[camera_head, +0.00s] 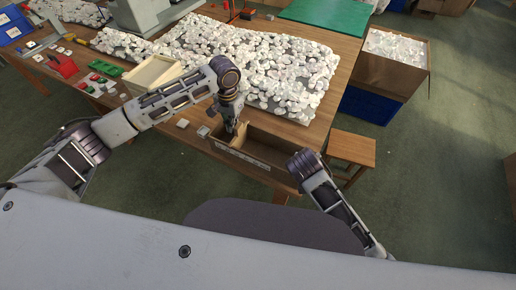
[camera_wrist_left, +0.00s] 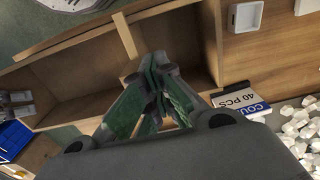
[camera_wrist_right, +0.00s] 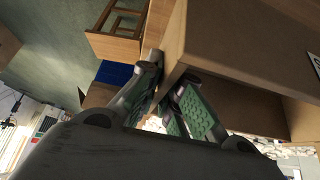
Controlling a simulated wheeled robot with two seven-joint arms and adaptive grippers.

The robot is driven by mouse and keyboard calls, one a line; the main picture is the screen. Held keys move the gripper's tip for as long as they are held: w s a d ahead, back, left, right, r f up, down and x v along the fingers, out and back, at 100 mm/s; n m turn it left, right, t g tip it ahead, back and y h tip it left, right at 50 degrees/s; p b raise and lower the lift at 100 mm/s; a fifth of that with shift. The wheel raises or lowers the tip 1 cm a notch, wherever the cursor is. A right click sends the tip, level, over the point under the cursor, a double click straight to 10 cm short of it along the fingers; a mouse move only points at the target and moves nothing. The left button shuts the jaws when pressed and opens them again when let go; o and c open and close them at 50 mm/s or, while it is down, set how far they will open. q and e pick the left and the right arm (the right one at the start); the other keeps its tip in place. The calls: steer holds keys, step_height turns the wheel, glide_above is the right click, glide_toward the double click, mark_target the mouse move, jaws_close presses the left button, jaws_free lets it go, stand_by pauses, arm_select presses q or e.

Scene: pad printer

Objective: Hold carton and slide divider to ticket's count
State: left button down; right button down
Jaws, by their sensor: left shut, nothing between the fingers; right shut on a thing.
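The open brown carton (camera_head: 274,174) lies at the table's front edge, with a pale marked strip along its near side. A thin upright divider (camera_wrist_left: 126,36) splits its inside in the left wrist view. My left gripper (camera_head: 232,130) is at the carton's left part, its fingers (camera_wrist_left: 155,82) shut and empty near the divider; I cannot tell whether they touch it. The ticket (camera_wrist_left: 238,101) reads "40 PCS" and lies on the table beside the carton. My right gripper (camera_wrist_right: 165,92) is shut on the carton's wall (camera_wrist_right: 175,50) at its right end.
A broad heap of white pieces (camera_head: 260,60) covers the table behind the carton. A pale wooden tray (camera_head: 152,74) stands behind my left forearm. A wooden stool (camera_head: 351,149) and a blue crate (camera_head: 370,106) are at the right.

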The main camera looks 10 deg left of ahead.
arm_select(q)
steer(key=s+d, duration=0.2)
steer(key=d, duration=0.4)
arm_select(e)
steer(key=shift+s+f, duration=0.2)
steer(key=shift+f, duration=0.2)
stand_by(1.6)
arm_select(q)
steer(key=shift+a, duration=0.15)
steer(key=shift+w+a, duration=0.2)
steer(key=shift+a, duration=0.25)
steer(key=shift+r, duration=0.1)
stand_by(0.4)
step_height(320, 180, up, 7)
stand_by(1.2)
stand_by(0.5)
arm_select(e)
steer(key=c, duration=1.5)
jaws_free()
steer(key=shift+w+r, duration=0.1)
steer(key=shift+w, duration=0.1)
arm_select(q)
steer(key=shift+w+f, duration=0.15)
steer(key=shift+f, duration=0.05)
